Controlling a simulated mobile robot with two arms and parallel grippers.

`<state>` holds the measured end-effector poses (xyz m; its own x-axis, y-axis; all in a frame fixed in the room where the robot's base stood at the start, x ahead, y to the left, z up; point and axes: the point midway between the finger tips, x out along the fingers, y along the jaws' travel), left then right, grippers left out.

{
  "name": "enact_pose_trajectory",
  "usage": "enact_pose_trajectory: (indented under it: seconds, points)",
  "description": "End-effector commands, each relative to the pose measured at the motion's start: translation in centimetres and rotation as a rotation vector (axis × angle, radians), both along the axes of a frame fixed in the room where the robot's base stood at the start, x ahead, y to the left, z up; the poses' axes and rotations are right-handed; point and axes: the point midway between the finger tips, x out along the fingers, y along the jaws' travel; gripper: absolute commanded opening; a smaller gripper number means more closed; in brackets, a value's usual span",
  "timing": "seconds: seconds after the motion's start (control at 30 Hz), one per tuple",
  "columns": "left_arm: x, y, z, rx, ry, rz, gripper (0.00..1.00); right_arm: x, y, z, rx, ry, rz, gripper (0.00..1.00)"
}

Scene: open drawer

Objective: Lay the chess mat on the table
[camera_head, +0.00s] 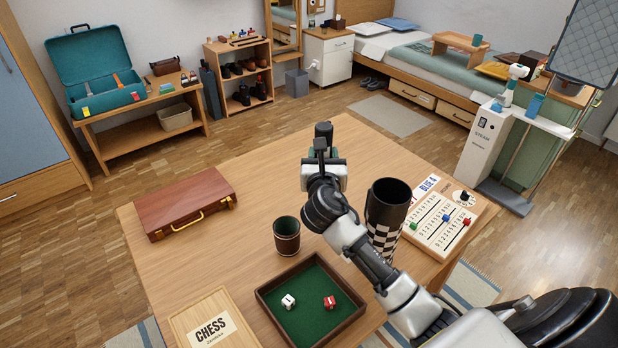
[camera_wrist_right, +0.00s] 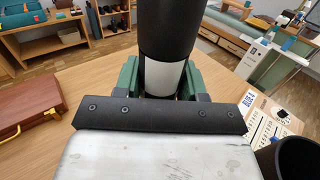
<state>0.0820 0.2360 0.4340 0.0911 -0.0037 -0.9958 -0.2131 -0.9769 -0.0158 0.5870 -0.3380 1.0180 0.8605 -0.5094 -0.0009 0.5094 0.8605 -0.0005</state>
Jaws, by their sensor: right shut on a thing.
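The chess mat appears to be the rolled black cylinder (camera_wrist_right: 168,30) with a white patch, held between the green fingers of my right gripper (camera_wrist_right: 160,78) in the wrist view. Its far end is cut off by the frame. In the head view my right gripper (camera_head: 323,160) is above the middle of the wooden table (camera_head: 250,160), and only a small dark part of the roll (camera_head: 323,130) shows beyond it. How high it is above the tabletop is hard to tell. My left gripper is not in view.
An open black tube with a checkered lower band (camera_head: 388,205) stands right of my arm. A scoreboard (camera_head: 440,220), brown case (camera_head: 185,203), dice cup (camera_head: 287,236), green dice tray (camera_head: 310,300) and chess box (camera_head: 215,325) lie around. The table's far middle is clear.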

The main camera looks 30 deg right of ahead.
Motion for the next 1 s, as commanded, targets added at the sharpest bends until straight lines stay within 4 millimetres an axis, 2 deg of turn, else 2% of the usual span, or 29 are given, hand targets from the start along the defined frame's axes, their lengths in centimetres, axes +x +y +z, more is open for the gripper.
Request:
enact_pose_trajectory:
  seconds: [0.1, 0.23, 0.33, 0.5, 0.6, 0.97, 1.0]
  points:
    - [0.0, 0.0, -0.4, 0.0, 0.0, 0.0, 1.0, 1.8, 1.2, -1.3, 0.0, -0.001, -0.001, 0.0]
    - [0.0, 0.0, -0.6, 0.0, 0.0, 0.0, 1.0, 2.8, 1.8, -1.9, -0.001, -0.003, 0.0, 0.0]
    - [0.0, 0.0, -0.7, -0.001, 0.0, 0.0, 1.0, 3.1, 2.0, -2.6, -0.001, -0.001, -0.001, 0.0]
    - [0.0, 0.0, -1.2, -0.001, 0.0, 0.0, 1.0, 3.0, 2.0, -5.1, -0.002, 0.001, -0.001, 0.0]
    - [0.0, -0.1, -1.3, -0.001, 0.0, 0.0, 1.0, 3.0, 2.0, -6.0, -0.001, 0.0, 0.0, 0.0]
    - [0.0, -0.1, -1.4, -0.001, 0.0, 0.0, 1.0, 3.0, 1.9, -6.4, -0.002, -0.001, 0.0, 0.0]
    - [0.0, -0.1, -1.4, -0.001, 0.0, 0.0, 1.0, 3.0, 1.9, -6.5, -0.001, 0.001, 0.0, 0.42]
